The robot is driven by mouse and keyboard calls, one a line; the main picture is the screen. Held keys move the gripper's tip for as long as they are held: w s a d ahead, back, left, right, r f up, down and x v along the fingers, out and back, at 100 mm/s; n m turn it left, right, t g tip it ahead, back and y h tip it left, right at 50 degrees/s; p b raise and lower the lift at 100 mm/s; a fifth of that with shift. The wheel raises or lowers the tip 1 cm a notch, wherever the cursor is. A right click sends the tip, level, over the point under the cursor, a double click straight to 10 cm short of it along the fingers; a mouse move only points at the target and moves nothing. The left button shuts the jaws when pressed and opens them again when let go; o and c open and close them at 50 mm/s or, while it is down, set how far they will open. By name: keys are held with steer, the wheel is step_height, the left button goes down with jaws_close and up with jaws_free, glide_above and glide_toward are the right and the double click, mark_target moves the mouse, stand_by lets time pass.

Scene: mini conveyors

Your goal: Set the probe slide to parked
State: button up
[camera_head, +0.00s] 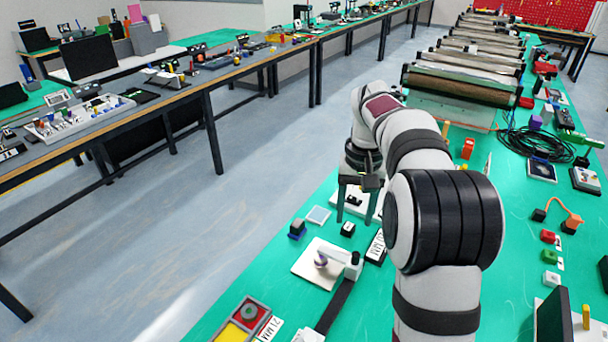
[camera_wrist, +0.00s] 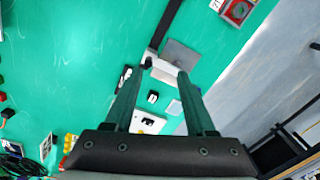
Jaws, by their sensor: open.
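My gripper (camera_head: 356,218) is open and empty, its two fingers pointing down above the green bench. It also shows in the wrist view (camera_wrist: 165,67), with bare space between its fingertips. No readable label marks the probe slide, so I cannot tell surely which thing it is. A white plate with a black piece on it (camera_head: 345,200) lies beneath and partly behind my fingers; it shows between the finger bases in the wrist view (camera_wrist: 148,123). A pale plate (camera_head: 306,267) with a round knob (camera_head: 320,260) and a white arm (camera_head: 335,253) stands nearer the camera.
A black strip (camera_head: 335,305) runs from the white arm. A small black-and-white block (camera_head: 348,229), a pale square (camera_head: 318,215) and a blue-black block (camera_head: 297,228) lie nearby. A red and yellow box (camera_head: 247,317) is at the front.

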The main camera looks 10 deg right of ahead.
mark_target(355, 254)
steer(key=w+d+f, duration=0.3)
steer(key=d, duration=0.1)
steer(key=f, duration=1.5)
steer(key=shift+w+a, duration=0.15)
steer(key=shift+w, duration=0.05)
steer(key=shift+c, duration=0.2)
jaws_close()
steer(key=shift+a, duration=0.1)
